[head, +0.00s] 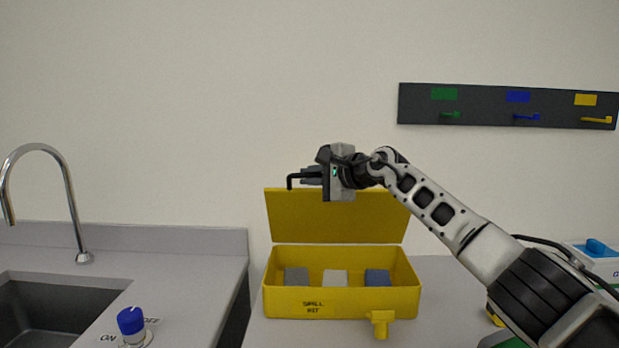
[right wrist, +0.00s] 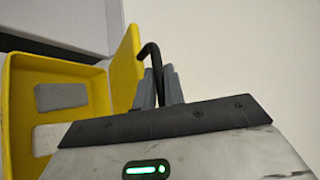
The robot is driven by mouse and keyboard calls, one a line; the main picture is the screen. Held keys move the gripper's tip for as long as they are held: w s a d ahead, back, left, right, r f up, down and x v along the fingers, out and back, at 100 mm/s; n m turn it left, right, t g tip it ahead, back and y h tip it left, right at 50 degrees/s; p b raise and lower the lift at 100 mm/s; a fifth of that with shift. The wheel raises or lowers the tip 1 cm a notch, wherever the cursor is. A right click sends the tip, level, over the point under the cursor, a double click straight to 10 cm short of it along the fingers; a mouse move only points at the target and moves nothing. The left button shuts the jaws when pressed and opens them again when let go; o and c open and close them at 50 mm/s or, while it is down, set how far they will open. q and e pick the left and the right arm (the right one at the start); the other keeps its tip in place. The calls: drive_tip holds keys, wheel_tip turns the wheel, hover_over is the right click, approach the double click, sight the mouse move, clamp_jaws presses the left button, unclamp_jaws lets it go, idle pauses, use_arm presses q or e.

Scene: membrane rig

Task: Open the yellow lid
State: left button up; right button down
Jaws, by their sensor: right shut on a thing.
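The yellow lid (head: 335,222) stands raised, about upright, at the back of the yellow spill kit box (head: 350,302). Its edge also shows in the right wrist view (right wrist: 126,70). The box is open and its inside is visible. A black bar handle (head: 290,181) bends down to the lid's top edge; it also shows in the right wrist view (right wrist: 152,52). My right gripper (head: 311,175) is shut on this handle, just above the lid's top edge. The handle's far part is hidden by the gripper. My left gripper is out of view.
Three grey to bluish blocks (head: 335,278) sit in the box. A yellow latch piece (head: 380,322) sticks out at its front. A sink (head: 60,305), faucet (head: 70,190) and blue knob (head: 130,321) are left. A dark hook rack (head: 480,107) hangs on the back wall.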

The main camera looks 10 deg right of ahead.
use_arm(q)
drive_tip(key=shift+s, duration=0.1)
use_arm(e)
drive_tip(key=c, duration=1.5)
unclamp_jaws()
drive_tip(key=shift+s+d+b, duration=0.3)
drive_tip(key=shift+s+d, duration=0.05)
drive_tip(key=shift+d, duration=0.05)
use_arm(q)
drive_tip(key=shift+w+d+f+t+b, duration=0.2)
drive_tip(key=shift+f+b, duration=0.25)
drive_tip(key=shift+b, duration=0.6)
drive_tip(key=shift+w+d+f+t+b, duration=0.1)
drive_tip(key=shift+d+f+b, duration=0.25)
drive_tip(key=shift+b, duration=0.7)
use_arm(e)
drive_tip(key=v, duration=1.5)
drive_tip(key=shift+a+r, duration=0.15)
drive_tip(key=shift+a, duration=0.05)
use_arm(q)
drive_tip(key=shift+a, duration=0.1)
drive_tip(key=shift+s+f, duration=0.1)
